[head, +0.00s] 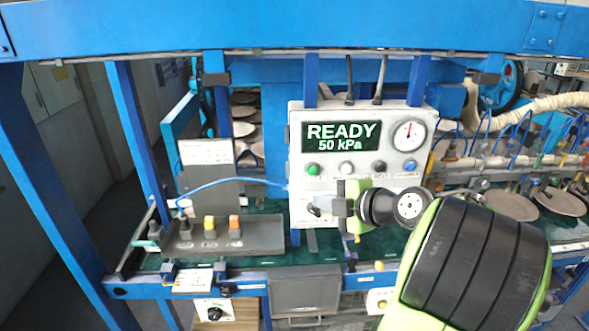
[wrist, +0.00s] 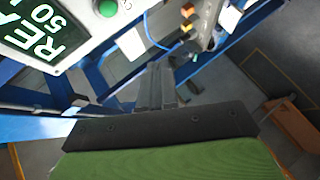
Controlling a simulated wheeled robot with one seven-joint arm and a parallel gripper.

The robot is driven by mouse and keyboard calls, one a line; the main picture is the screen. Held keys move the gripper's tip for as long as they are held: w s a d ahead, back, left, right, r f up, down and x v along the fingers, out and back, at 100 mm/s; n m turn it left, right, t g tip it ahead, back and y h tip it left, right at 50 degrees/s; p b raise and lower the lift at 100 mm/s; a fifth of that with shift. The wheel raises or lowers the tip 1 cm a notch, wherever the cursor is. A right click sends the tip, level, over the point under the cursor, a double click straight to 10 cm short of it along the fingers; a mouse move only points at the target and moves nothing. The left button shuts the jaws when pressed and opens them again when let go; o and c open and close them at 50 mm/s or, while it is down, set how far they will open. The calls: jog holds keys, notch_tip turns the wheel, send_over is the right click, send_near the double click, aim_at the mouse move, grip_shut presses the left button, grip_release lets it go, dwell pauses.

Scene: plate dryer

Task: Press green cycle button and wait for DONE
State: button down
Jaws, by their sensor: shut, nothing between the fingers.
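The green cycle button (head: 313,169) is at the left of a row of buttons on a pale control panel (head: 300,205). It also shows at the top of the wrist view (wrist: 107,8). The display (head: 343,137) above the row reads READY 50 kPa. My gripper (head: 318,207) is in front of the lower part of the panel, below the green button and apart from it in the head view. Its fingers are shut and empty, and they also show in the wrist view (wrist: 157,85). Whether the fingertips touch the panel cannot be told.
A white, a black and a blue button (head: 409,165) share the row. A round gauge (head: 409,136) is at the panel's upper right. A sloped box (head: 225,236) with orange and yellow switches stands at the left. A blue beam (head: 300,28) crosses above. Plates (head: 557,202) lie at the right.

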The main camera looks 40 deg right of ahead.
aim_at(318, 177)
jog(key=shift+w+d+f+p, duration=0.1)
jog(key=shift+w+d+p, duration=0.65)
jog(key=shift+w, duration=0.45)
jog(key=shift+w+d+r+p, duration=0.1)
jog(key=shift+w+d+p, duration=0.4)
jog(key=shift+w+d, duration=0.6)
jog(key=shift+w+d+f+p, duration=0.1)
jog(key=shift+w+d+p, duration=0.55)
jog(key=shift+w, duration=0.7)
jog(key=shift+w+d+b, duration=0.25)
jog(key=shift+w+b, duration=0.05)
jog(key=shift+w, duration=0.05)
